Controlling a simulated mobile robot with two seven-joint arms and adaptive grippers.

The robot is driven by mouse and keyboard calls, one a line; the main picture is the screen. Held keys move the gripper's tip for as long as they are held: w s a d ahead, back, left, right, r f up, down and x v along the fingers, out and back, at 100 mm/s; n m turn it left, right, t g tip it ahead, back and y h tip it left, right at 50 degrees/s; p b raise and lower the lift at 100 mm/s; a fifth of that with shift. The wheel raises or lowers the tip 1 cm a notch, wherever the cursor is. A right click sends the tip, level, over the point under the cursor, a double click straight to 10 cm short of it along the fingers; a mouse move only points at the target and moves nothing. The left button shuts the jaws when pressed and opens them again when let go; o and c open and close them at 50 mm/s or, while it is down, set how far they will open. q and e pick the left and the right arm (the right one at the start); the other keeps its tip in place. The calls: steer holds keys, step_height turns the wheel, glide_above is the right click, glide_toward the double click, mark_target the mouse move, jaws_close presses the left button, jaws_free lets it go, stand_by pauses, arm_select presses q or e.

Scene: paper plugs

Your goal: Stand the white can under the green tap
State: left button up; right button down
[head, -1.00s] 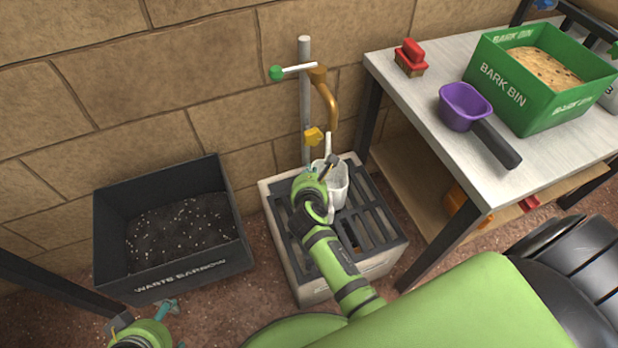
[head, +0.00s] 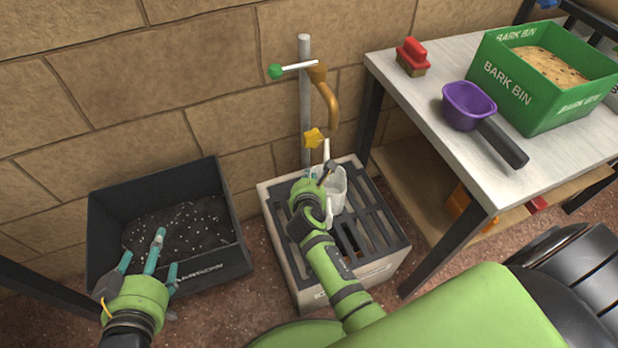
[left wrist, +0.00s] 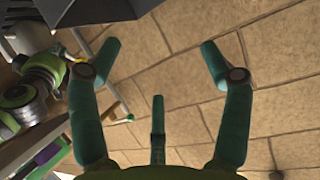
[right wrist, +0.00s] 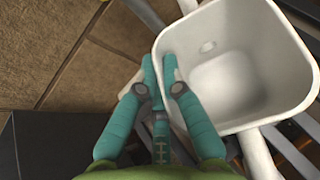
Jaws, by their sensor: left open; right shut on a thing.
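The white can (head: 337,192) is at the drain stand, low beneath the end of the brass spout (head: 332,112). Its open top shows in the right wrist view (right wrist: 275,55). I cannot tell whether its base touches the grate. The green tap (head: 277,72) is a lever with a green knob on an upright grey pipe. My right gripper (head: 318,177) is shut on the can at its left side; its fingers also show in the right wrist view (right wrist: 161,70). My left gripper (head: 148,258) is open and empty over the waste barrow's front edge.
A slotted dark grate (head: 378,235) tops the pale drain stand. A yellow tap (head: 313,137) sits lower on the pipe. The dark waste barrow (head: 215,262) is at left. The table (head: 440,150) at right holds a purple scoop (head: 466,104), red brush (head: 411,55) and green bark bin (head: 545,115).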

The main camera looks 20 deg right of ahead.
steer(key=c, duration=1.4)
jaws_free()
steer(key=shift+f, duration=0.1)
